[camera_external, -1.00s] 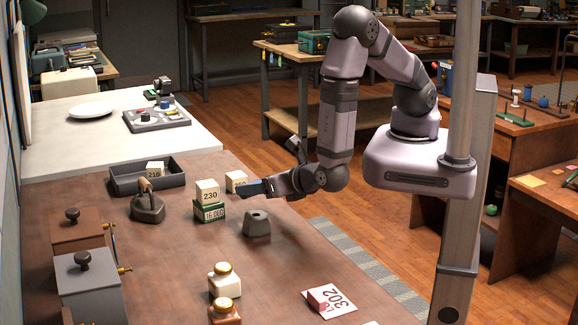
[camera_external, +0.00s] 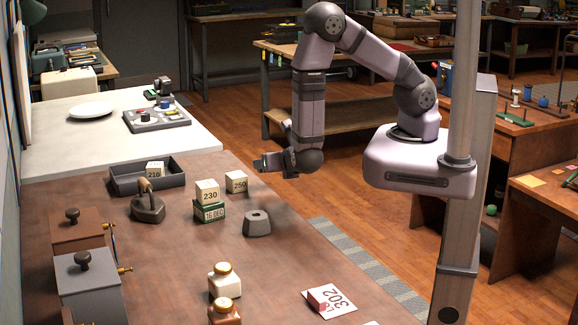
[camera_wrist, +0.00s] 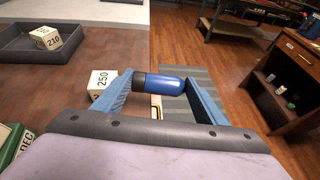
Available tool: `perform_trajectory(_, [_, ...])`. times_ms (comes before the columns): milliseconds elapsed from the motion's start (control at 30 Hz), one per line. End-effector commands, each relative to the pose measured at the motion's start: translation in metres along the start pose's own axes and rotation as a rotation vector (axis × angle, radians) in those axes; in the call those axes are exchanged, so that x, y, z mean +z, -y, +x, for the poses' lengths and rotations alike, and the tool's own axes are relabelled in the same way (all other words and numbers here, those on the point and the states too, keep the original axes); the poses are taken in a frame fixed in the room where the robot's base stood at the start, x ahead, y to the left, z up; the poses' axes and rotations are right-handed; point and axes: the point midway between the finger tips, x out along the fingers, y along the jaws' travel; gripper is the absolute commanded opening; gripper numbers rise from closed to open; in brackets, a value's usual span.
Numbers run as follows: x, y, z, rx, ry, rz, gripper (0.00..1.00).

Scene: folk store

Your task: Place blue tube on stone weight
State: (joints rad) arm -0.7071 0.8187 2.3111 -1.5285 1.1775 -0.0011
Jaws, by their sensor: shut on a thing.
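The blue tube (camera_wrist: 158,84), with a dark end at its left, lies crosswise between the two fingers of my gripper in the wrist view. My gripper (camera_external: 265,163) is shut on it and is raised above the table near its far right edge. The tube is too small to make out in the external view. The stone weight (camera_external: 257,223) is a grey block with a small dark hole in its top. It stands on the brown table, below and in front of my gripper, and I cannot see it in the wrist view.
Near my gripper are a cube marked 250 (camera_external: 236,182) and a cube marked 230 (camera_external: 207,191) on a green block (camera_external: 209,211). A dark tray (camera_external: 124,186) and a flat iron (camera_external: 148,209) stand further left.

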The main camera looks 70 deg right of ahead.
Motion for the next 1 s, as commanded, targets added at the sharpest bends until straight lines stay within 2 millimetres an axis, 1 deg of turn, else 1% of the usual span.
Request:
perform_trajectory(167, [0.018, -0.001, -0.007, 0.002, -0.006, 0.005, 0.53])
perform_trajectory(400, [0.056, -0.002, -0.024, 0.003, -0.022, 0.007, 0.53])
perform_trajectory(500, [0.070, -0.002, -0.029, 0.003, -0.027, 0.006, 0.53])
perform_trajectory(833, [0.104, -0.001, -0.043, 0.001, -0.041, 0.003, 0.53])
perform_trajectory(900, [0.094, -0.015, -0.048, 0.028, -0.048, -0.013, 0.53])
perform_trajectory(1000, [0.084, -0.032, -0.055, 0.066, -0.059, -0.031, 0.53])
